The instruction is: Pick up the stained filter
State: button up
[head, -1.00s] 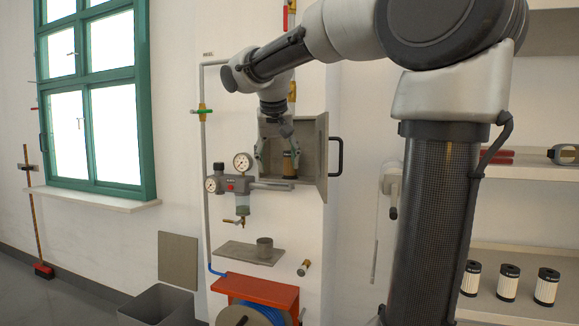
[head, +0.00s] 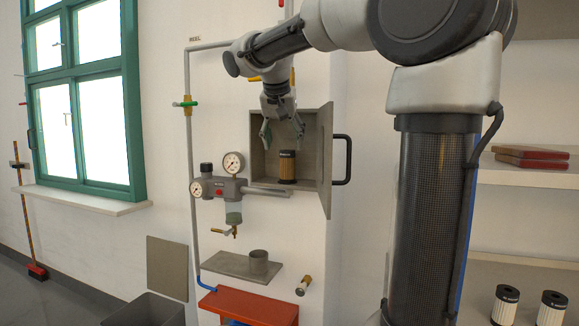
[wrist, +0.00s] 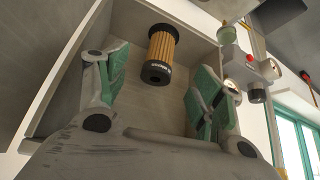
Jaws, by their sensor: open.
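The stained filter (head: 287,166) is a brownish-yellow pleated cylinder with black end caps. It stands upright inside an open grey wall cabinet (head: 264,160). My gripper (head: 284,142) is open and empty, at the cabinet's opening, just above and in front of the filter. In the wrist view the filter (wrist: 161,52) lies beyond the green-padded fingers, between their lines and apart from both. My gripper (wrist: 156,95) touches nothing that I can make out there.
The cabinet door (head: 325,160) with its black handle (head: 343,160) stands open on the right. A regulator with gauges (head: 228,187) sits just below left. A shelf (head: 258,267) and a red reel cover (head: 250,304) are lower. Clean white filters (head: 506,304) stand at far right.

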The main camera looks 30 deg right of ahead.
aim_at(287, 169)
jog(key=x, duration=1.1)
jog(key=shift+w+f, duration=0.25)
jog(key=shift+c, duration=0.4)
jog(key=c, duration=1)
